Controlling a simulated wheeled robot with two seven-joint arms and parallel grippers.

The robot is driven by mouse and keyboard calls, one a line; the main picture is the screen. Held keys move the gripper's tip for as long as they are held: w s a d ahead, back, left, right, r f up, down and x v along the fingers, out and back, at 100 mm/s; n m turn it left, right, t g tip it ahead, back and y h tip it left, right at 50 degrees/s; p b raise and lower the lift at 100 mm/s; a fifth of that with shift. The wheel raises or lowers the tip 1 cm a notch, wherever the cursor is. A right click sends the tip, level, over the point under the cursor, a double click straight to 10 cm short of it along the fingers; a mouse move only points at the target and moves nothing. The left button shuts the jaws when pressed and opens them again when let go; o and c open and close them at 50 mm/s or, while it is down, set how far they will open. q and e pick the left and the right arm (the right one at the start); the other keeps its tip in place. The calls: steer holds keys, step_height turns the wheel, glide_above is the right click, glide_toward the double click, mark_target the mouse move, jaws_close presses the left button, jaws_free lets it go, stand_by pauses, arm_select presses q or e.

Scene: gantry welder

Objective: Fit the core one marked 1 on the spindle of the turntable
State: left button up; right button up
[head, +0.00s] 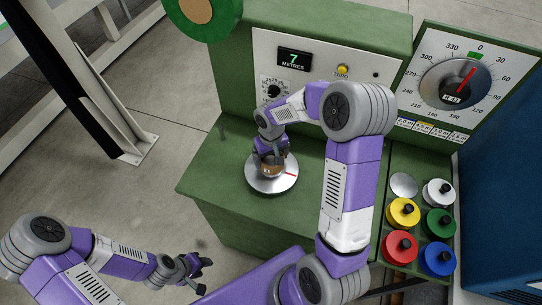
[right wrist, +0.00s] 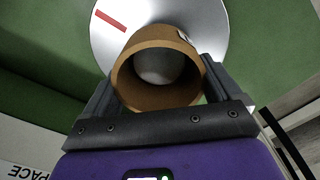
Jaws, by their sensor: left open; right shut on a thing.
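The core one is a brown cardboard-like ring (right wrist: 121,80) with a small white label on its far rim; the mark is too small to read. My right gripper (head: 271,157) is shut on it, with a finger on either side in the right wrist view. The core is over the silver turntable (head: 286,183), which has a red mark and also shows in the right wrist view (right wrist: 212,25). A pale rounded surface shows through the core's opening. I cannot tell whether the core surrounds the spindle or is above it. My left gripper (head: 196,272) is open and empty, low over the floor.
The turntable sits on a green bench (head: 222,175) below a panel with a display reading 7 metres (head: 294,59). To the right are a large dial (head: 457,82) and several coloured reels, including a yellow reel (head: 401,213) and a red reel (head: 398,247).

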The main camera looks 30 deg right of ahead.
steer(key=shift+f+b, duration=1.05)
steer(key=shift+f, duration=0.3)
steer(key=o, duration=0.7)
steer(key=shift+o, duration=0.2)
steer(key=shift+r, duration=0.1)
step_height(320, 180, up, 8)
steer(key=shift+f, duration=0.25)
steer(key=shift+p, duration=0.3)
